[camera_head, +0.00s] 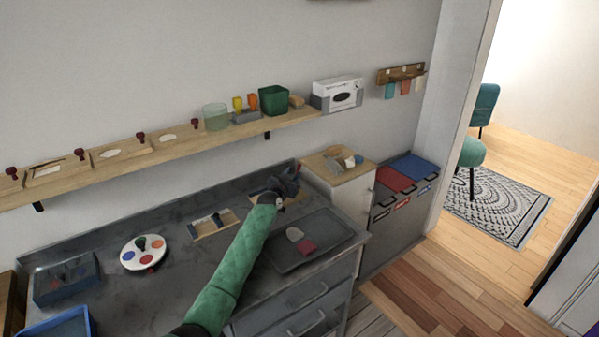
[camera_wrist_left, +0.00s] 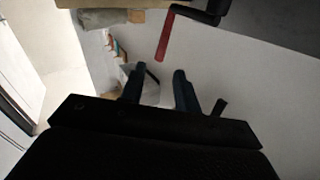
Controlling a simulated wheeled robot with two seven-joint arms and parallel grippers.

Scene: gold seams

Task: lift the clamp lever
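The clamp lever, a red handle (camera_wrist_left: 164,38) on a dark bent arm, shows at the top of the left wrist view. Its free end appears just beyond the gap between the fingertips; I cannot tell the distance. My left gripper (camera_wrist_left: 160,75) is open, with nothing seen between its two dark fingers. In the head view my green-sleeved left arm reaches across the bench, and the dark left gripper (camera_head: 285,184) is at the bench's back right. My right gripper is not in view.
A grey tray (camera_head: 335,228) with a pale and a red piece lies right of my arm. A round white palette (camera_head: 143,252) and a small wooden tray (camera_head: 202,231) lie left. A wall shelf (camera_head: 182,143) runs behind. A wood-topped cabinet (camera_head: 321,170) stands right of the gripper.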

